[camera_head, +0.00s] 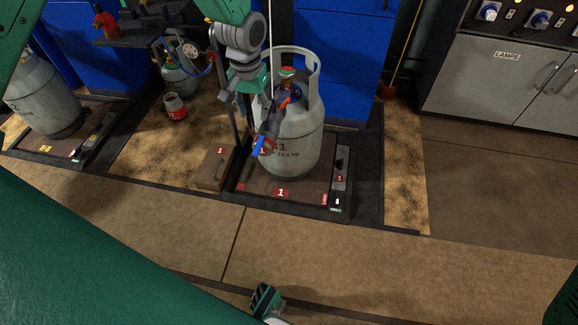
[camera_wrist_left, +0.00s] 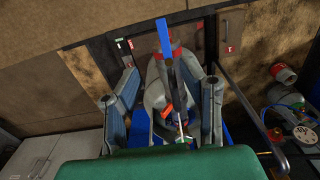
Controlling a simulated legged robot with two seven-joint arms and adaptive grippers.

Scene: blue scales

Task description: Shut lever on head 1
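In the left wrist view the blue lever end (camera_wrist_left: 163,38) points up the picture, away from my palm. My left gripper (camera_head: 250,104) is above the head, its fingers spread. In the wrist view the gripper (camera_wrist_left: 162,75) has one finger on each side of the head, with gaps visible; contact cannot be told.
A dark post and hose stand close to the left of the cylinder. A brown box (camera_head: 213,168) marked 1 sits beside the scale. A small red-and-grey canister (camera_head: 175,106) and another cylinder (camera_head: 45,95) are at left. Grey cabinets (camera_head: 500,75) are at right. The front floor is clear.

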